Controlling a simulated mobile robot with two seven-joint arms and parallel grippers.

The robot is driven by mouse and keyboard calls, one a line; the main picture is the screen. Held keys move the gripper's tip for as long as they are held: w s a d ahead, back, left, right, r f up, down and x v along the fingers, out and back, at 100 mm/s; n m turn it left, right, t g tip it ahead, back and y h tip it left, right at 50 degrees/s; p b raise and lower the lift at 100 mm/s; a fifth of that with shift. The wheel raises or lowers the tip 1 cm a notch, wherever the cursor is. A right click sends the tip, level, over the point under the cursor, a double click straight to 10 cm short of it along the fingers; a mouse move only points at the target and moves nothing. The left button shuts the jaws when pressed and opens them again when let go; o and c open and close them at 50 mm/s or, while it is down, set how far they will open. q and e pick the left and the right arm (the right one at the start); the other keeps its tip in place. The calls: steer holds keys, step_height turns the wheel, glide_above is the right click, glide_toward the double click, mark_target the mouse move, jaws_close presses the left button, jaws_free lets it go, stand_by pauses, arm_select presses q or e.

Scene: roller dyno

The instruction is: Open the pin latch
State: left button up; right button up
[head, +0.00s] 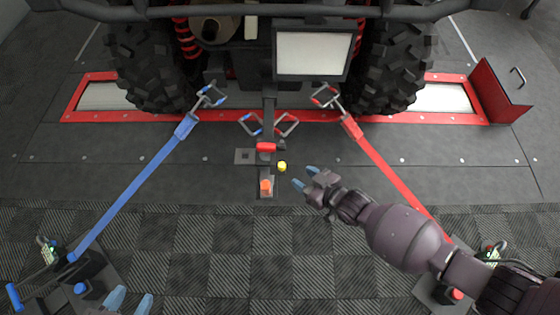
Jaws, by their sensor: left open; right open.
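In the head view, a small latch assembly with a red block (266,147) sits on the dark floor plate, below the middle of the vehicle. A yellow knob (282,166) is just below and right of the block, and an orange-red knob (266,186) is lower on the same dark bracket. I cannot tell which part is the latch's pin. My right gripper (305,178) is open and empty, a little to the right of the yellow knob and apart from it in the picture. My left gripper (128,300) is open at the bottom left edge, far from the latch; only its blue fingertips show.
A blue strap (140,186) and a red strap (391,178) run from hooks by the vehicle to floor anchors. Two big tires (151,62) stand near the red-framed rollers (452,98). A monitor (311,54) hangs above the latch. The checkered floor between the straps is clear.

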mark_target(283, 166)
steer(key=b+x, duration=0.1)
steer(key=x, duration=0.2)
steer(key=b+x, duration=0.1)
steer(key=x, duration=0.2)
steer(key=b+x, duration=0.1)
steer(key=x, duration=0.1)
steer(key=shift+w+a+f, duration=0.1)
steer(key=shift+a+f, duration=0.2)
steer(key=shift+f, duration=0.15)
arm_select(q)
steer(key=shift+a+n+t+b, duration=0.4)
steer(key=shift+n+t, duration=0.1)
steer(key=shift+t, duration=0.3)
arm_select(e)
steer(key=shift+w+a, duration=0.4)
steer(key=shift+w, duration=0.15)
jaws_close()
